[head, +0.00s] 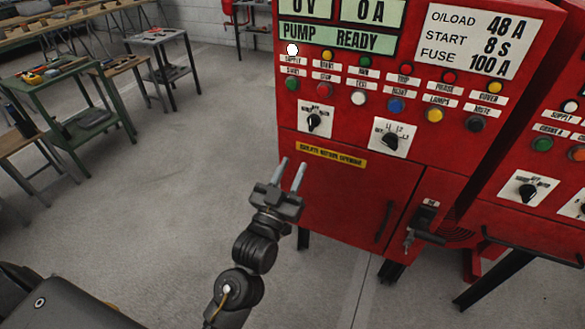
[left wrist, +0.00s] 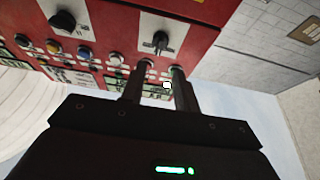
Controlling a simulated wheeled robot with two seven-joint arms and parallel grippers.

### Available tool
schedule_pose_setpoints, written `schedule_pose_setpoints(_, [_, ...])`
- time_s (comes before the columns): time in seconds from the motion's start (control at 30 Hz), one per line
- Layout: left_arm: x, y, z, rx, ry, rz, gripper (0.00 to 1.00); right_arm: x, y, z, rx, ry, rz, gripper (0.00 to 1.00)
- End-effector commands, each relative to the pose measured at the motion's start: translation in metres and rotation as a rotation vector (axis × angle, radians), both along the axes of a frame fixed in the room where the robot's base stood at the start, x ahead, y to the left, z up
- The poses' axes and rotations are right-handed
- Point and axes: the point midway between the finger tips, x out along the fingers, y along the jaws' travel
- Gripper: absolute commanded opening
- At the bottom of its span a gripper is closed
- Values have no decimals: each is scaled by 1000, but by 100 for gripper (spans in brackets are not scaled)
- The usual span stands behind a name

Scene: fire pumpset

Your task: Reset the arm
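My left gripper (head: 293,163) is in front of the red pump control panel (head: 345,205), below its left rotary switch (head: 314,121). Its two fingers are apart with nothing between them. In the left wrist view the fingers (left wrist: 162,72) point at the panel face, which appears upside down, near a black rotary switch (left wrist: 160,42). A small white lamp (left wrist: 166,86) shows in the gap between the fingers. I cannot tell whether a finger touches the panel. My right gripper is in neither view.
Buttons and lamps in several colours line the panel above the switches. A second red panel (head: 550,150) stands at the right. A green workbench (head: 75,90) and other tables with tools stand at the upper left. The grey floor (head: 190,170) between is clear.

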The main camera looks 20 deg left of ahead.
Motion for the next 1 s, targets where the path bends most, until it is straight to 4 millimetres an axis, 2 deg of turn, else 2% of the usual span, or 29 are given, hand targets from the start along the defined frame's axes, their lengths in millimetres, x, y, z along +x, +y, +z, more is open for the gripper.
schedule_pose_setpoints(0.27, [1,0,-1,-8,5,-4,31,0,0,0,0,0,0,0])
schedule_pose_setpoints(0.37, [7,-4,-20,-9,54,-17,31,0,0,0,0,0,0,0])
schedule_pose_setpoints(0.43, [16,-10,-50,-3,121,-29,31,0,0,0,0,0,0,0])
schedule_pose_setpoints(0.47, [20,-12,-67,1,159,-35,31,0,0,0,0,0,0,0])
schedule_pose_setpoints(0.57, [29,-20,-140,23,315,-57,31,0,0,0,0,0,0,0])
schedule_pose_setpoints(0.6, [28,-23,-173,34,385,-66,31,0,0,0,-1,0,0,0])
schedule_pose_setpoints(0.73, [12,-24,-279,67,608,-87,31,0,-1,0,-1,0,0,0])
schedule_pose_setpoints(0.8, [-6,-23,-334,84,727,-95,31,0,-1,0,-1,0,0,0])
schedule_pose_setpoints(0.87, [-26,-20,-379,100,826,-101,31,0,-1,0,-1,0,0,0])
schedule_pose_setpoints(0.9, [-42,-17,-408,109,892,-104,31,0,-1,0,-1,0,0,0])
schedule_pose_setpoints(0.97, [-69,-11,-449,124,991,-108,31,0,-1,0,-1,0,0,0])
schedule_pose_setpoints(1.0, [-89,-7,-475,134,1057,-109,31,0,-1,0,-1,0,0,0])
